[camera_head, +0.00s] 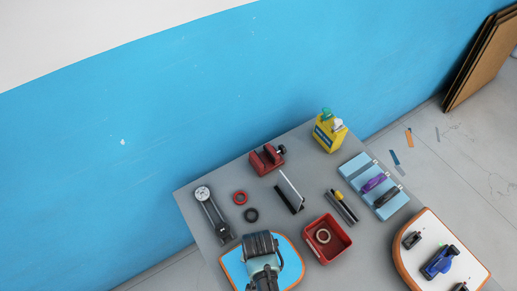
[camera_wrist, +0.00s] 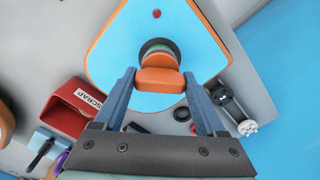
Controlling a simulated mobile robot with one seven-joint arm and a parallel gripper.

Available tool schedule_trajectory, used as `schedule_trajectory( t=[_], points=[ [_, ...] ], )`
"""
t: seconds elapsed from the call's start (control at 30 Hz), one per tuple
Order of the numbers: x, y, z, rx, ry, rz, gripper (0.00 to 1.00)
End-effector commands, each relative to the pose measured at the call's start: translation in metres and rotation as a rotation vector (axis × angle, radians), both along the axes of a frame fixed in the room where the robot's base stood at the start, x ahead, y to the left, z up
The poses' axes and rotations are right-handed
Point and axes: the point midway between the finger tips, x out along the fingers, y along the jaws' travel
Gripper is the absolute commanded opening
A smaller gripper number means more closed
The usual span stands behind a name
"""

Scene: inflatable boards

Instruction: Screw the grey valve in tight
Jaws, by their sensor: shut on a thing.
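A blue board (camera_wrist: 115,50) with an orange edge lies under my gripper (camera_wrist: 160,74) in the wrist view. My gripper is shut on an orange block-like tool (camera_wrist: 159,77), with one finger at each side. Just beyond the tool, a round dark grey piece with a greenish ring (camera_wrist: 158,47) shows on the board; this seems to be the valve, partly covered by the tool. I cannot tell how deep it sits. In the head view my arm covers the middle of the blue board (camera_head: 291,270) and hides the valve.
A red scrap bin (camera_head: 338,250) holds a pale ring. A pump with a gauge (camera_head: 210,208), red and black rings, a red clamp (camera_head: 267,159), a yellow can (camera_head: 328,133) and a light blue tray (camera_head: 358,170) share the grey table. A second white-topped board (camera_head: 420,228) stands at right.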

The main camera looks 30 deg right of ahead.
Motion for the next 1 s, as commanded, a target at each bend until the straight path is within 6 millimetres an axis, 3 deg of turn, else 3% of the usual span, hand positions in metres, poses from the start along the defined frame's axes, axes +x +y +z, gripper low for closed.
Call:
schedule_trajectory(
  t=[0.23,0.6,1.0],
  points=[
    [0.0005,-0.0002,0.0002,0.0,-0.001,-0.235,0.06],
    [0.0006,0.0,0.0003,0.0,-0.001,-0.276,0.06],
    [0.0008,0.0,0.0003,0.001,-0.001,-0.567,0.06]
  ],
)
